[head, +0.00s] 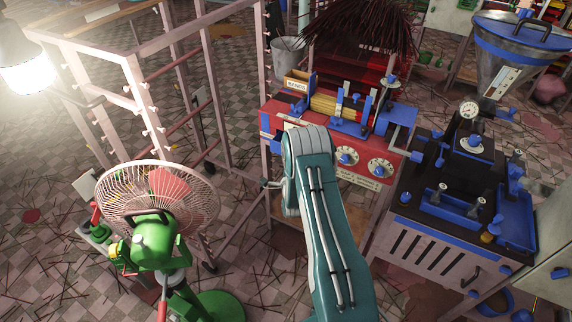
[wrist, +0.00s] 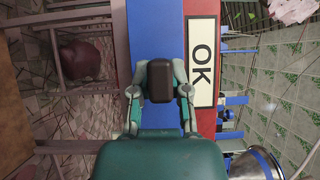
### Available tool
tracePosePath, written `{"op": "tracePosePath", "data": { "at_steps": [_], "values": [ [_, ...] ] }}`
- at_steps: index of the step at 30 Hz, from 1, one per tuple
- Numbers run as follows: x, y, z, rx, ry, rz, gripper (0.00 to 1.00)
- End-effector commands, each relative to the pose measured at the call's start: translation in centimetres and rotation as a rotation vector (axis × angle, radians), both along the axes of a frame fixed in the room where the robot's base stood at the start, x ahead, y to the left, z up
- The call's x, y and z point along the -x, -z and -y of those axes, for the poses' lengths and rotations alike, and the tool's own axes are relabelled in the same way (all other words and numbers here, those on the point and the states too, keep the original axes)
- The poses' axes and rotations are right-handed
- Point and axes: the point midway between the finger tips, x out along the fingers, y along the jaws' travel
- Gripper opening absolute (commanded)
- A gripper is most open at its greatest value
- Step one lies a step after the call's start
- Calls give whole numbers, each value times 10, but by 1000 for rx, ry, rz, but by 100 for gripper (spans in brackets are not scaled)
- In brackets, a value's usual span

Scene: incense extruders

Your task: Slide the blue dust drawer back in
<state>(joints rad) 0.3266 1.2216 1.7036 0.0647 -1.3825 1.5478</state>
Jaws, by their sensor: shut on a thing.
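In the wrist view a long blue panel (wrist: 156,25), which looks like the blue dust drawer's front, runs past my gripper (wrist: 160,72). A white label reading OK (wrist: 202,62) sits beside it against a red strip. My gripper is shut, with a dark rounded block (wrist: 160,84) between its fingers, seemingly the drawer's handle. How that block joins the panel is hidden. In the head view my arm hides the gripper and most of the drawer area, below the red machine (head: 322,165). How far the drawer stands out cannot be told.
A green fan (head: 155,238) stands close at left, in front of a pink rack (head: 135,95). A machine with a black top (head: 440,200) and blue trays stands close at right. A lit lamp (head: 25,65) hangs upper left. Thin sticks litter the checkered floor.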

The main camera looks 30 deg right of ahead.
Motion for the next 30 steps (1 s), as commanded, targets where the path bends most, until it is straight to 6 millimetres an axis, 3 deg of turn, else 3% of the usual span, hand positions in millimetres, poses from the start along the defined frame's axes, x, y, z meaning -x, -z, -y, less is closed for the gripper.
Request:
{"op": "tracePosePath", "data": {
  "at_steps": [30],
  "values": [
    [-9,-1,14,1,1,2,0]
  ]
}}
